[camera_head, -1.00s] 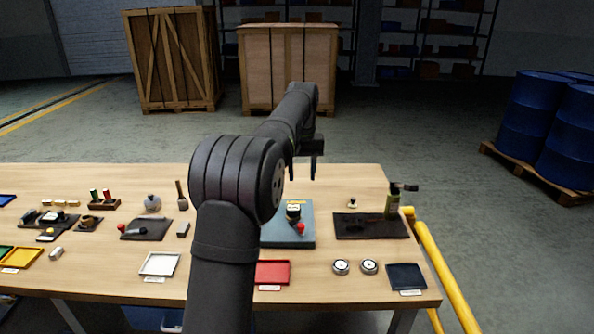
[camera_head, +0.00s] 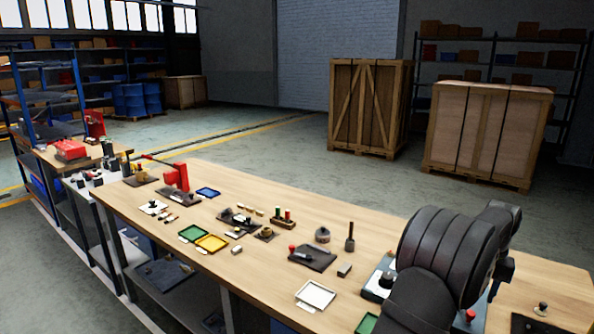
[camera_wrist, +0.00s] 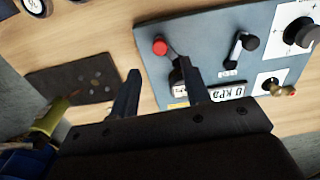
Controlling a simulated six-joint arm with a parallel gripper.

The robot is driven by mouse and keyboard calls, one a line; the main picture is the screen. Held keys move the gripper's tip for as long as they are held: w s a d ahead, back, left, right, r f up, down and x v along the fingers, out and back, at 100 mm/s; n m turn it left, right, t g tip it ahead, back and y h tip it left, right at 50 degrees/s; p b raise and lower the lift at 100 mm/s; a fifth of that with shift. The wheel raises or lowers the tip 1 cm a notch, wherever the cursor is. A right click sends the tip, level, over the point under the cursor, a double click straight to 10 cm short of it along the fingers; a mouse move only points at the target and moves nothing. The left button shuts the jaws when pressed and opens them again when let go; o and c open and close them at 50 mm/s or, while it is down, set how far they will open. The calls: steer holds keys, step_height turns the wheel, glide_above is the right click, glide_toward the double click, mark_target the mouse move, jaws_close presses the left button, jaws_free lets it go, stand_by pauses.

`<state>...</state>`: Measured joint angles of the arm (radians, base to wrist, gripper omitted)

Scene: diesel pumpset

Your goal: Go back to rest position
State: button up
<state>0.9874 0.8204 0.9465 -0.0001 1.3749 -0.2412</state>
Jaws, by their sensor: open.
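In the wrist view my gripper (camera_wrist: 160,92) is open, its two dark fingers apart with nothing between them. It hangs above the wooden table (camera_wrist: 110,55). A grey-blue panel (camera_wrist: 150,45) lies beyond and to the right of the fingers. On it are a red knob (camera_wrist: 160,46), a black lever (camera_wrist: 240,45) and a round black knob (camera_wrist: 300,32).
Several trays, including a yellow tray (camera_head: 211,243) and a white tray (camera_head: 316,295), and small parts cover the table. Wooden crates (camera_head: 370,105) stand behind.

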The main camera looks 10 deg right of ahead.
step_height(320, 180, down, 7)
steer(key=shift+r, duration=0.2)
steer(key=shift+r, duration=0.15)
step_height(320, 180, up, 16)
steer(key=r, duration=0.1)
step_height(320, 180, down, 18)
steer(key=shift+r, duration=0.15)
steer(key=shift+w+a+r+m, duration=0.1)
steer(key=shift+a+r+m, duration=0.25)
steer(key=shift+m, duration=0.35)
steer(key=shift+w+a+f+m, duration=0.2)
steer(key=shift+a+m, duration=0.15)
steer(key=shift+m, duration=0.55)
